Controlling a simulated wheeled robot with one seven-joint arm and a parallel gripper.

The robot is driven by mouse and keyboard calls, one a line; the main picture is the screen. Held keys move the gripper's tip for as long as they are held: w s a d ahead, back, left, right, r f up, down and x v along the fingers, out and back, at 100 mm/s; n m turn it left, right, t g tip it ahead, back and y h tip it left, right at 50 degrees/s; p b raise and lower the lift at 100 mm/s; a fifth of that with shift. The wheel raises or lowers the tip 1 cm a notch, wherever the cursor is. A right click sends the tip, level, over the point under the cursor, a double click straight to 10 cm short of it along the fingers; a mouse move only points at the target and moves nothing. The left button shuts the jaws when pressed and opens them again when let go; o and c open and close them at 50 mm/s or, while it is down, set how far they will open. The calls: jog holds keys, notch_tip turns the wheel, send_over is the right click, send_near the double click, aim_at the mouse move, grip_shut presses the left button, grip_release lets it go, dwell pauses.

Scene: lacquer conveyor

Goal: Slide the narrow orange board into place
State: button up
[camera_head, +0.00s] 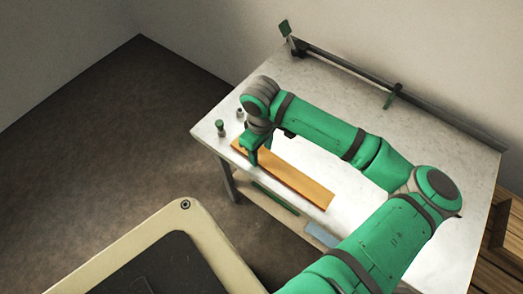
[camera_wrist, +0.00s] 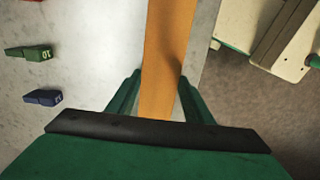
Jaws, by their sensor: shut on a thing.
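The narrow orange board (camera_head: 295,182) lies along the near edge of the pale table, its long side roughly parallel to that edge. My gripper (camera_head: 259,158) is over the board's left end with its fingers pointing down. In the wrist view, the orange board (camera_wrist: 166,45) runs between the two green fingers of my gripper (camera_wrist: 160,85), one on each side. The gripper is shut on the board across its width. The board's nearest part is hidden behind the dark gripper edge.
A shelf below holds a green strip (camera_head: 275,198). Wooden slats (camera_head: 497,255) stand right.

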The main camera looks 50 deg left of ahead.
jog(key=shift+s+a, duration=0.25)
jog(key=shift+a, duration=0.7)
jog(key=shift+s+a, duration=0.25)
jog(key=shift+a, duration=0.65)
jog(key=o, duration=1.3)
jog(key=shift+c, duration=0.2)
notch_tip(320, 180, up, 11)
jog(key=shift+f, duration=0.1)
